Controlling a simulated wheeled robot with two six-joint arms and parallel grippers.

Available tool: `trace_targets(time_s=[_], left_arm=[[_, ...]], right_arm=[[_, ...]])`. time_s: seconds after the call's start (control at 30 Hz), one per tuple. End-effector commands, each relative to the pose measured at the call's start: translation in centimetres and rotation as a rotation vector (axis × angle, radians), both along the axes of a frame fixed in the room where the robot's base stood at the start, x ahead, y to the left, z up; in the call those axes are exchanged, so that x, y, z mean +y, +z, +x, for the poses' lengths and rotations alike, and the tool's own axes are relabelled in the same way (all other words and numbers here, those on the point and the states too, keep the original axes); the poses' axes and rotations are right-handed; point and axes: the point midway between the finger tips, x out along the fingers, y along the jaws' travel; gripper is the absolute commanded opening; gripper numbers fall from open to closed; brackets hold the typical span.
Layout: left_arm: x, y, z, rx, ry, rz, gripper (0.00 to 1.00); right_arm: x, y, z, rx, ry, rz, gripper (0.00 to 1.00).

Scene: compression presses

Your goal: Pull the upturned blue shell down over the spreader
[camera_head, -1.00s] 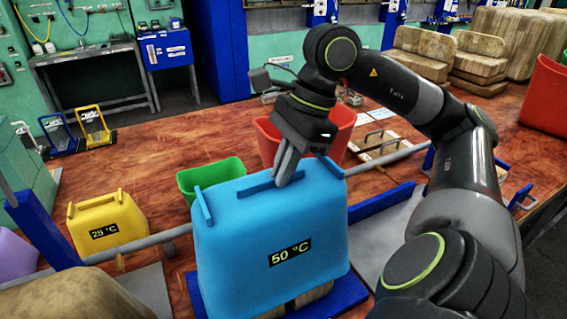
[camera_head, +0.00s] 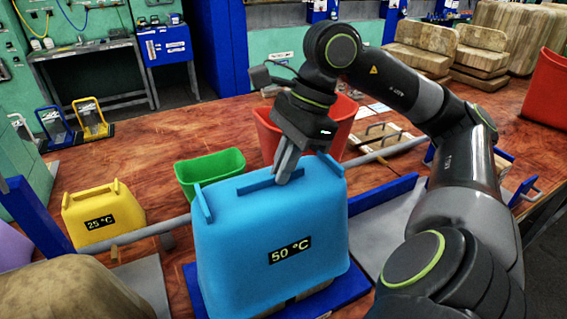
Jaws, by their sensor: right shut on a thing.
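The blue shell (camera_head: 235,262), labelled 50 °C, is upside down with its closed side up. It sits low over a blue base plate (camera_head: 345,290), and brownish pieces show just under its lower edge. The spreader is mostly or wholly hidden under the shell, so I cannot tell how far it is covered. My right gripper (camera_head: 284,172) points down and is shut on the raised blue rib (camera_head: 256,186) on top of the shell. My left gripper is not in view.
A yellow shell (camera_head: 103,212) labelled 25 °C stands left. A green bin (camera_head: 211,175) and red bin (camera_head: 341,125) stand behind the blue shell. A grey bar (camera_head: 150,232) runs across the bench. A brown rounded block (camera_head: 65,295) lies front left.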

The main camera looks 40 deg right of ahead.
Motion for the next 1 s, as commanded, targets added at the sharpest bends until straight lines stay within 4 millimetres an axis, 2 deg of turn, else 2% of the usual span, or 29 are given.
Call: trace_targets(time_s=[0.63,0.67,0.83,1.0], left_arm=[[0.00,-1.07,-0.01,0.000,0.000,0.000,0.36],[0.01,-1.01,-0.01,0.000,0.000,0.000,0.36],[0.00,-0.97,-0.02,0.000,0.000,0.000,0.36],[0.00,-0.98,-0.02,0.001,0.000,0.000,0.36]], right_arm=[[0.01,-1.00,0.01,-0.001,0.000,0.001,0.00],[0.00,-0.93,0.01,-0.001,0.000,0.001,0.09],[0.00,-0.91,0.01,0.000,0.000,0.001,0.32],[0.01,-0.93,0.00,0.000,0.000,0.000,0.32]])
